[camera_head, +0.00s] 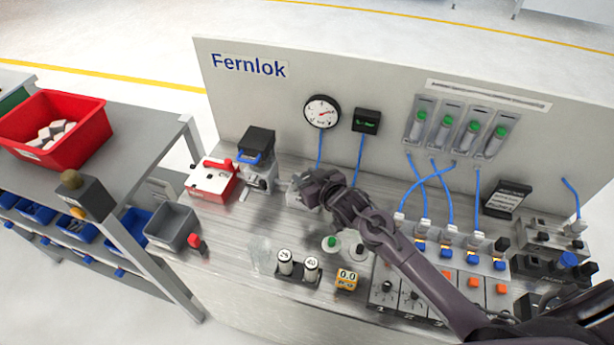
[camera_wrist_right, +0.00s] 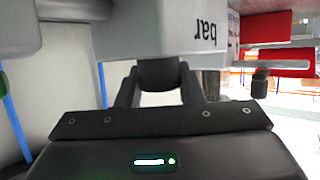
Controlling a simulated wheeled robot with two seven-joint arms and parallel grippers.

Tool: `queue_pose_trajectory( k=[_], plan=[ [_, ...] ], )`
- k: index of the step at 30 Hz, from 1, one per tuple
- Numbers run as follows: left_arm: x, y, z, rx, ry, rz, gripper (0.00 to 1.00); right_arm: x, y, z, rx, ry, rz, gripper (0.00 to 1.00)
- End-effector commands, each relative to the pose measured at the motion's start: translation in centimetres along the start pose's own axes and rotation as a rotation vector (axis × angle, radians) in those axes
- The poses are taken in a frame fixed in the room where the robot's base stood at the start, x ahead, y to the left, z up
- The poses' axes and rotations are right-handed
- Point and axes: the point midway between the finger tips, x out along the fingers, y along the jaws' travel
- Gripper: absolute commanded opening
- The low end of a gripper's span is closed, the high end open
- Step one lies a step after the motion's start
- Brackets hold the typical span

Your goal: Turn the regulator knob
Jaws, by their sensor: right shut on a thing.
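The regulator (camera_head: 297,192) is a grey block on the bench below the round dial gauge (camera_head: 321,111), mostly hidden by my right gripper in the head view. In the right wrist view, its grey body (camera_wrist_right: 175,35) carries upside-down "bar" lettering. Its dark knob (camera_wrist_right: 160,74) sticks out from the body towards my gripper. My right gripper (camera_head: 312,190) is at the regulator, with one finger on each side of the knob. It is shut on the knob. The knob's turn angle cannot be read. My left gripper is in neither view.
A red-and-white box (camera_head: 212,181) and a dark-topped device (camera_head: 256,158) stand left of the regulator. White cylinders (camera_head: 298,266), a yellow meter (camera_head: 346,279) and several blue-hosed fittings (camera_head: 445,238) lie nearer and to the right. The back panel (camera_head: 290,100) rises close behind.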

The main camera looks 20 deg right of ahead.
Motion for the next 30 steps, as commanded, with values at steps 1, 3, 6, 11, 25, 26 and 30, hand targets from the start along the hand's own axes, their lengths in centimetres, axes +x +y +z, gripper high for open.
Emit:
queue_pose_trajectory(
  k=[1, 3, 6, 11, 25, 26, 30],
  plan=[
    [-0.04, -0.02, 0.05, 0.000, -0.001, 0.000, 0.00, 0.00, 0.06, -0.05, -0.005, 0.001, -0.007, 0.11],
    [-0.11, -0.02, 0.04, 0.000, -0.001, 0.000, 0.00, 0.05, 0.13, -0.15, -0.019, 0.003, -0.033, 0.11],
    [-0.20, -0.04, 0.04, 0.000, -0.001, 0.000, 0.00, 0.06, 0.12, -0.20, -0.041, 0.003, -0.084, 0.11],
    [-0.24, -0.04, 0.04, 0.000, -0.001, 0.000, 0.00, 0.00, 0.03, -0.07, -0.054, 0.001, -0.128, 0.11],
    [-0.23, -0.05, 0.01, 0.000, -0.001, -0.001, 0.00, 0.00, 0.00, -0.05, -0.053, 0.000, -0.128, 0.56],
    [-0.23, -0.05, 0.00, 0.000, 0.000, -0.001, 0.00, 0.00, -0.01, -0.05, -0.053, 0.000, -0.128, 0.56],
    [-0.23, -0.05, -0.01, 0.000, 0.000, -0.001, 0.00, 0.00, -0.02, -0.03, -0.053, 0.000, -0.128, 0.56]
  ],
)
